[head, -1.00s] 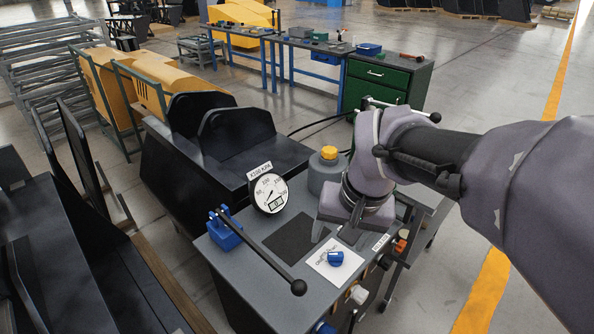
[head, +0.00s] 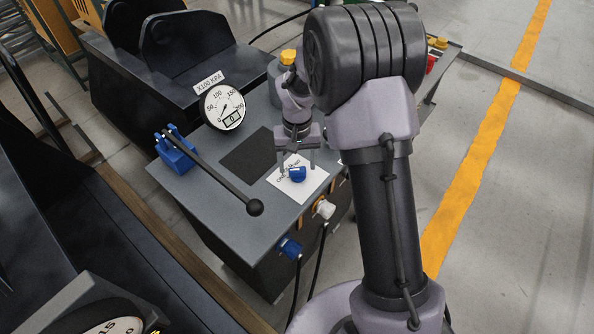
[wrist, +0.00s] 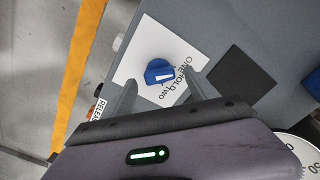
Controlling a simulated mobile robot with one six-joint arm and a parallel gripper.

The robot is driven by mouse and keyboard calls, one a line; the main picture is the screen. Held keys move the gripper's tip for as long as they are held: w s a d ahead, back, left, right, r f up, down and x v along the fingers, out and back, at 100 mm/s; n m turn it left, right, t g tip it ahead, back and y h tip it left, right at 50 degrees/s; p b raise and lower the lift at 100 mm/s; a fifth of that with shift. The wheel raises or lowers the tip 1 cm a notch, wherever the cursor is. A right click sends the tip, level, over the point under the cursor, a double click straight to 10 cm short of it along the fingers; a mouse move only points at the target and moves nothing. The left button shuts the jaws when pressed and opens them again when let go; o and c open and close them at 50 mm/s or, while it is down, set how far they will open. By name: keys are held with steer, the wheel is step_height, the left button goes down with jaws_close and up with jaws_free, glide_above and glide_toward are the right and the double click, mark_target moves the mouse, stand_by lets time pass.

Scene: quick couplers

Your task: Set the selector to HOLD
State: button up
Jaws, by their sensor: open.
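The blue selector knob (head: 297,174) sits on a white label card on the bench top. I cannot tell for sure which word the mark faces. My gripper (head: 298,167) points down at the card, open and empty. In the wrist view my gripper's fingers (wrist: 162,77) stand apart, one on either side of the knob's near side, with no clear contact.
A round gauge (head: 222,108) marked X100 KPA shows 0 on its small display. A long black lever (head: 215,174) rises from a blue base (head: 176,152). A yellow-capped grey cylinder (head: 288,58) stands behind my wrist. Blue (head: 290,248) and white (head: 325,209) couplers sit on the bench front.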

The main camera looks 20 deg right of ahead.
steer(key=shift+f, duration=0.85)
steer(key=c, duration=1.4)
steer(key=shift+o, duration=0.2)
steer(key=m, duration=0.4)
steer(key=shift+m, duration=0.3)
steer(key=shift+w+m+b, duration=0.1)
steer(key=shift+m+b, duration=0.45)
steer(key=shift+m, duration=1.55)
